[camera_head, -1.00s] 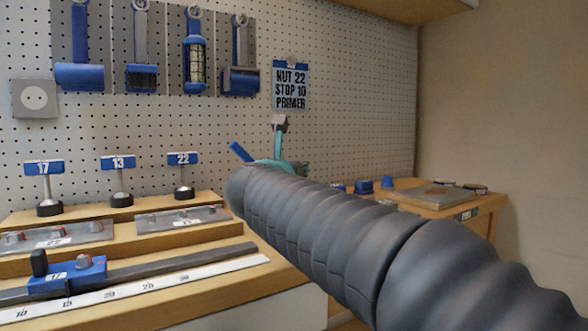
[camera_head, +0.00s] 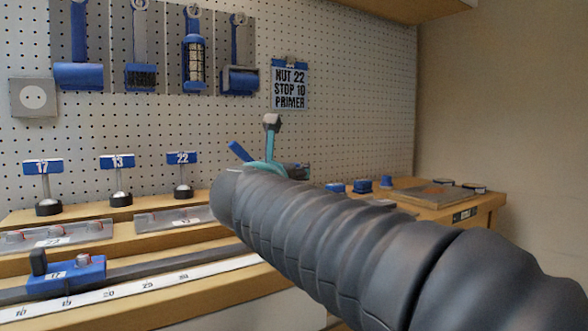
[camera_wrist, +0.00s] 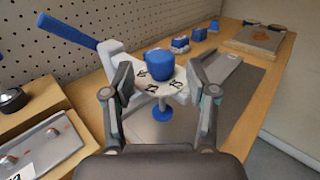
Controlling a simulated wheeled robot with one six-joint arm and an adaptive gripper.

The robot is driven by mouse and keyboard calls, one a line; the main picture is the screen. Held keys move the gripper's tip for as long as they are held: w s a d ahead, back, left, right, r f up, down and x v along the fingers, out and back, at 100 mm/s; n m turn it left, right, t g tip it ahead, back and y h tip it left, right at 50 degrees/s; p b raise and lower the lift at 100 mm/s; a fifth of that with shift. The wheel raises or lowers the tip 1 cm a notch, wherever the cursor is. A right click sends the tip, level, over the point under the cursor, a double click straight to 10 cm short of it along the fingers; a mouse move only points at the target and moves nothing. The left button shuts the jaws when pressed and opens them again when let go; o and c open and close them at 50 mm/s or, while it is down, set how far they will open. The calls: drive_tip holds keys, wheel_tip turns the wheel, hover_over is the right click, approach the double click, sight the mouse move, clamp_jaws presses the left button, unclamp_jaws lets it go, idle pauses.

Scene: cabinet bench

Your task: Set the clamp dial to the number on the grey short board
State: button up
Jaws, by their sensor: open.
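In the wrist view a blue dial knob (camera_wrist: 158,65) sits above a white face (camera_wrist: 172,80) with black numbers, partly hidden. A blue handle (camera_wrist: 66,30) on a grey body juts out to the left; it also shows in the head view (camera_head: 239,151). My gripper (camera_wrist: 159,75) is open, one finger on each side of the knob, with no clear contact. In the head view only one finger (camera_head: 271,122) rises behind my arm. A grey board (camera_head: 172,218) with a white label lies on the bench step; its number is not surely readable. Another grey board (camera_head: 57,237) lies left.
Signs 17 (camera_head: 43,167), 13 (camera_head: 117,162) and 22 (camera_head: 182,158) stand on the bench. A wall note (camera_head: 290,88) reads NUT 22, STOP 10, PRIMER. Several blue pieces (camera_wrist: 180,43) and a tray (camera_wrist: 255,40) lie beyond the dial. Pegboard stands behind.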

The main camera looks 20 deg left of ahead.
drive_tip(key=s, duration=0.8)
drive_tip(key=shift+d, duration=0.3)
drive_tip(key=shift+s, duration=0.1)
drive_tip(key=w+d+r+n+t+y, duration=0.1)
drive_tip(key=w+d+r+n+y, duration=0.2)
drive_tip(key=d+n, duration=0.45)
drive_tip(key=s+d+f+n+g+y+p, duration=0.2)
drive_tip(key=d+f+n+g+y, duration=0.3)
drive_tip(key=n, duration=0.8)
drive_tip(key=s+d+f+n+g+h, duration=0.2)
drive_tip(key=s+d+f+n, duration=0.3)
drive_tip(key=f, duration=0.5)
drive_tip(key=s+d+f+n+g+h+p, duration=0.1)
drive_tip(key=s+d+f+n+g+h, duration=0.2)
drive_tip(key=s+d+f, duration=0.5)
drive_tip(key=s+d+f+n+g+h, duration=0.3)
drive_tip(key=s+d+f+n, duration=0.3)
drive_tip(key=d+f, duration=0.4)
drive_tip(key=shift+s+f+n+h, duration=0.25)
drive_tip(key=shift+f+n+h, duration=0.1)
drive_tip(key=shift+f+h, duration=0.35)
